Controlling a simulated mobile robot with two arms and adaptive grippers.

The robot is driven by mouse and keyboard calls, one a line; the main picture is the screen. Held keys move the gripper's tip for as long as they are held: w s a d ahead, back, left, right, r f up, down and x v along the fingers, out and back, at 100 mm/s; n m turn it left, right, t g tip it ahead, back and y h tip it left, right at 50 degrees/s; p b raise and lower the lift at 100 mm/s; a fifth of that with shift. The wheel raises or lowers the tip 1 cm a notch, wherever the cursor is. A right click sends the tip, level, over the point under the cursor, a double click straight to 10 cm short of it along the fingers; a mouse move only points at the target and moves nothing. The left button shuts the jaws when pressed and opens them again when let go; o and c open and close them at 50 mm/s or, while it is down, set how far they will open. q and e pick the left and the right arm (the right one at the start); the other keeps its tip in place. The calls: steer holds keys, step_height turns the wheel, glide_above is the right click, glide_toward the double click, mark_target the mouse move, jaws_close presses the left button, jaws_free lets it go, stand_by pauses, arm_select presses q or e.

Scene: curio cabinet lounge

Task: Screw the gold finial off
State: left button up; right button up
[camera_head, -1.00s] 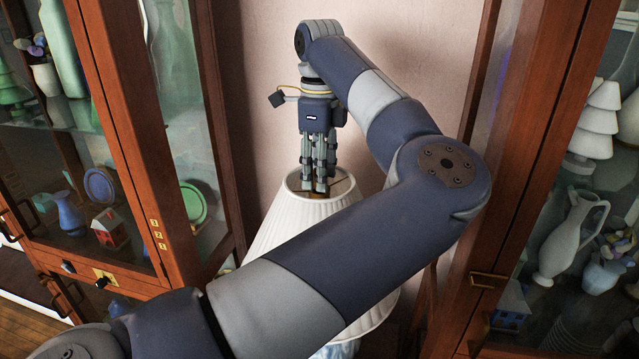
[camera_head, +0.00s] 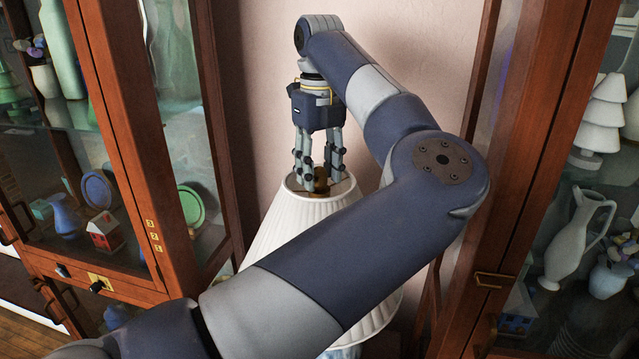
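The gold finial (camera_head: 321,179) sits at the middle of the open top of a white pleated lampshade (camera_head: 295,222). My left gripper (camera_head: 320,176) points straight down over the lampshade. Its two fingers are drawn in on either side of the finial and appear to be closed on it, with the tips just inside the shade's top rim. Contact at the tips is too small to see clearly. My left arm hides much of the shade and most of the lamp's base. My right gripper is not in view.
Glass-fronted wooden cabinets stand close on the left (camera_head: 135,140) and right (camera_head: 530,130), with ornaments on their shelves. A pink wall (camera_head: 420,40) is behind the lamp. The lamp stands in the narrow gap between the cabinets.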

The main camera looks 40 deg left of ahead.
arm_select(q)
steer(key=m+b, duration=0.1)
steer(key=m, duration=0.3)
steer(key=shift+f, duration=0.1)
steer(key=m+b, duration=0.2)
steer(key=m, duration=0.2)
steer(key=m+b, duration=0.1)
steer(key=m, duration=0.3)
steer(key=shift+s+m+b, duration=0.1)
steer(key=shift+m+b, duration=0.2)
steer(key=m+b, duration=0.1)
steer(key=m, duration=0.2)
steer(key=shift+m+b, duration=0.3)
steer(key=shift+m, duration=0.1)
steer(key=m+b, duration=0.1)
steer(key=m, duration=0.2)
steer(key=shift+f+m+b, duration=0.1)
steer(key=shift+m+b, duration=0.2)
steer(key=shift+b, duration=0.05)
steer(key=m+b, duration=0.1)
steer(key=m, duration=0.3)
steer(key=m+b, duration=0.2)
steer(key=m, duration=0.3)
steer(key=shift+a, duration=0.1)
steer(key=m+b, duration=0.1)
steer(key=m, duration=0.1)
steer(key=shift+r+m, duration=0.2)
steer(key=shift+m, duration=0.2)
